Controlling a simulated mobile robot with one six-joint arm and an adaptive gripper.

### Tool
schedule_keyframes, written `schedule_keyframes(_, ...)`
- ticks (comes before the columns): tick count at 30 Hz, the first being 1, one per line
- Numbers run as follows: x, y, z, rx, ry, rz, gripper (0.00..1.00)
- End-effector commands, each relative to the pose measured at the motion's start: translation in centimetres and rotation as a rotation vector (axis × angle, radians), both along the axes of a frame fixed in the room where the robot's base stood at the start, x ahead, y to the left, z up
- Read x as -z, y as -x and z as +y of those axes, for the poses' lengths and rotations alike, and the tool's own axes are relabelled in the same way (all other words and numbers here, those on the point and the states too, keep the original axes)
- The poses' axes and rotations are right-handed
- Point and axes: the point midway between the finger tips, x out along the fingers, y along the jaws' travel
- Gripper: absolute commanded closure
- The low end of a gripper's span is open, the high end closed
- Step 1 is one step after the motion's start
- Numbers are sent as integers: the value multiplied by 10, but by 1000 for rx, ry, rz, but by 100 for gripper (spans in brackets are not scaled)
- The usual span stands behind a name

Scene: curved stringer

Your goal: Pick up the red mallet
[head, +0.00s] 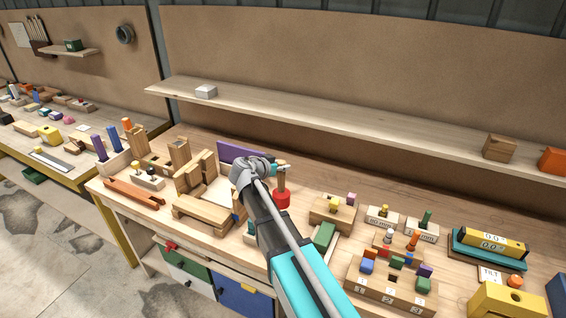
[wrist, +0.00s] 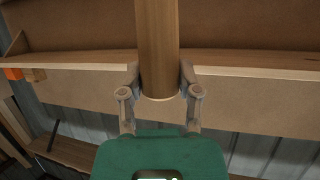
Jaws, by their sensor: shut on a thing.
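The red mallet (head: 282,198) is upright in the head view, red head down and wooden handle up, right of my arm near the middle of the workbench. My gripper (head: 283,168) is at the upper part of the handle. In the wrist view, the wooden handle (wrist: 158,45) stands between the two fingers of my gripper (wrist: 160,76), which are shut on it. The mallet's head is out of the wrist view. I cannot tell whether the head touches the bench.
A purple board (head: 240,153) stands behind my gripper. Wooden frames (head: 205,208) are at the left, and a green block (head: 324,236) and numbered block (head: 390,290) at the right. A long shelf (head: 340,118) runs along the wall behind the bench.

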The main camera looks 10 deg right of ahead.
Motion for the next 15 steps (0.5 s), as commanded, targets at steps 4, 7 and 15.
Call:
schedule_keyframes(4, -25, 16, 5, 0, 1, 0, 100)
schedule_keyframes(7, -34, 33, 12, -2, 2, 1, 100)
schedule_keyframes(15, -54, 77, 31, -1, 1, 0, 100)
